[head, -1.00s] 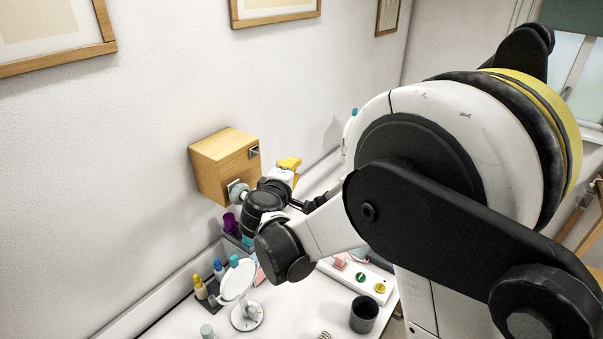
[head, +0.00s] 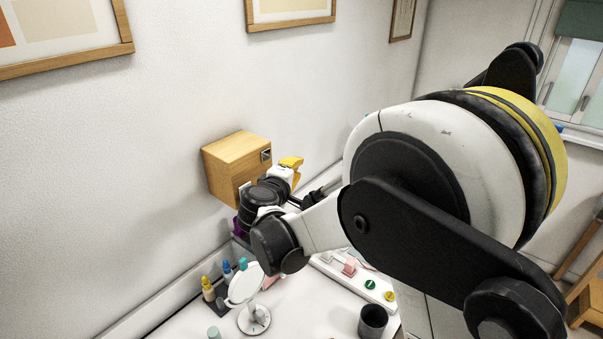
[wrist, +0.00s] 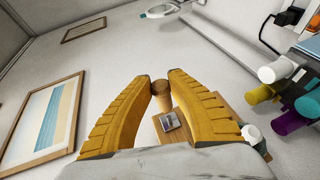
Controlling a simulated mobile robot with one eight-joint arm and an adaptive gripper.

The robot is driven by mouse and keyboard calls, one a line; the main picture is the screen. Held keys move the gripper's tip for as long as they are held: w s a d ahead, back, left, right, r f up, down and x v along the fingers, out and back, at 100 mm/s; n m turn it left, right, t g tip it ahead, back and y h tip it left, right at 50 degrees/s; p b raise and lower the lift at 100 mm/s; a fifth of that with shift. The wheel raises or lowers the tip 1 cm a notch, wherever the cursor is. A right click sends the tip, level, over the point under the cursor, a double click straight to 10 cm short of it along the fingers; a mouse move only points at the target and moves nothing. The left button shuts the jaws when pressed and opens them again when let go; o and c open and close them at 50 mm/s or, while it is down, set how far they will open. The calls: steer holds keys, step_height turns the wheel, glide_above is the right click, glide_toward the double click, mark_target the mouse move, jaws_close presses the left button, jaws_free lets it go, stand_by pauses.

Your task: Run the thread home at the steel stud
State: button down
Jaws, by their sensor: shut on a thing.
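My gripper (wrist: 160,82) has two yellow ribbed fingers, closed on a small brown wooden knob (wrist: 161,105) with a darker round end. The knob shows between the fingertips in the wrist view. A wooden box (head: 228,165) is fixed to the wall. It carries a steel plate (head: 266,155), which also shows in the wrist view (wrist: 170,122) just beyond the knob. I cannot make out the stud itself or whether the knob touches it. In the head view my gripper (head: 291,162) is just right of the box, and the knob is hidden.
A pale round fitting (wrist: 250,131) sits by the box. Bottles (head: 208,289), a round mirror (head: 246,283), a dark cup (head: 373,321) and a white strip with coloured knobs (head: 371,285) stand on the vanity below. Framed pictures (head: 290,15) hang above.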

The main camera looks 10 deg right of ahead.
mark_target(281, 161)
steer(key=shift+w+a, duration=0.85)
steer(key=shift+w+a+b, duration=0.65)
steer(key=shift+w+a, duration=0.35)
stand_by(1.4)
stand_by(0.4)
steer(key=shift+d+r+g+y+p, duration=0.1)
steer(key=shift+r+g+y+p, duration=0.4)
steer(key=shift+p, duration=0.75)
steer(key=shift+f+m+g+y+p, duration=0.15)
steer(key=shift+m+g+y+p, duration=0.3)
steer(key=shift+g+p, duration=0.5)
steer(key=shift+f+g+y+p, duration=0.15)
steer(key=shift+g+y+p, duration=0.1)
steer(key=shift+g+p, duration=0.15)
steer(key=shift+f+m, duration=0.15)
steer(key=shift+m, duration=0.1)
